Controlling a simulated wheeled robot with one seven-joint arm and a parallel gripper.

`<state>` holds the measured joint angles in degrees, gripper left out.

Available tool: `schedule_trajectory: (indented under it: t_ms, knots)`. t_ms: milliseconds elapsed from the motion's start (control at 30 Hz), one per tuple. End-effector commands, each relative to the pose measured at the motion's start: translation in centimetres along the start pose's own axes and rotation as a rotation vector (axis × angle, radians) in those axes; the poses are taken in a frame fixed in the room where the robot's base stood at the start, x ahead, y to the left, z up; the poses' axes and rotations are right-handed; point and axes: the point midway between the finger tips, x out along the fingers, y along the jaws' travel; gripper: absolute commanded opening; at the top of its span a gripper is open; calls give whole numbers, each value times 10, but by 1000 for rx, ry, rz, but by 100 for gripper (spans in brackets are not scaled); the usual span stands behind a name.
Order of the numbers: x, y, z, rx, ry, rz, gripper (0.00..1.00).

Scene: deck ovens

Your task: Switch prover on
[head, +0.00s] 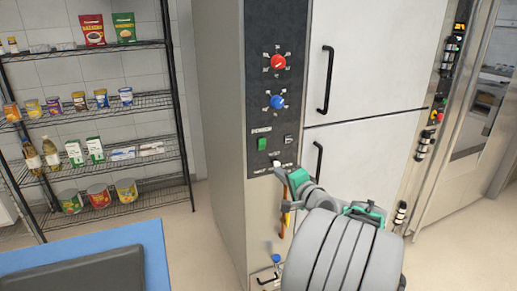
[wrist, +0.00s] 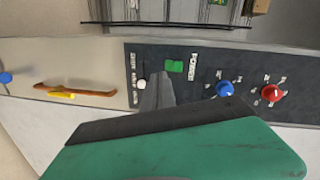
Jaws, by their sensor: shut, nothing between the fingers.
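The prover is a tall grey cabinet (head: 222,120) with a dark control panel (head: 262,25) on its front. The panel carries a red knob (head: 278,62), a blue knob (head: 277,101), a green switch (head: 262,144) and a small white-tipped control (head: 277,163) near its lower edge. In the wrist view the shut fingertips (wrist: 158,80) appear between the white control (wrist: 141,84) and the green switch (wrist: 174,66). I cannot tell whether they touch the panel. The switch's on or off state is unclear.
Pale doors with black handles (head: 327,80) stand right of the panel. An orange handle (wrist: 75,90) and a blue valve knob (head: 276,258) sit below it. Wire shelving (head: 90,93) with food packs stands left, behind a blue-topped table (head: 152,240).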

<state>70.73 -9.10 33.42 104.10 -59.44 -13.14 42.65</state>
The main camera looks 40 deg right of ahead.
Motion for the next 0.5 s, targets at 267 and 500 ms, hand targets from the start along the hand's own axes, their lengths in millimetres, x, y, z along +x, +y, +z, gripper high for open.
schedule_trajectory:
  t_ms: [267, 500]
  knots:
    - [-3, -28, -20, 263, 78, -126, 0]
    - [-2, -28, -19, 262, 76, -123, 0]
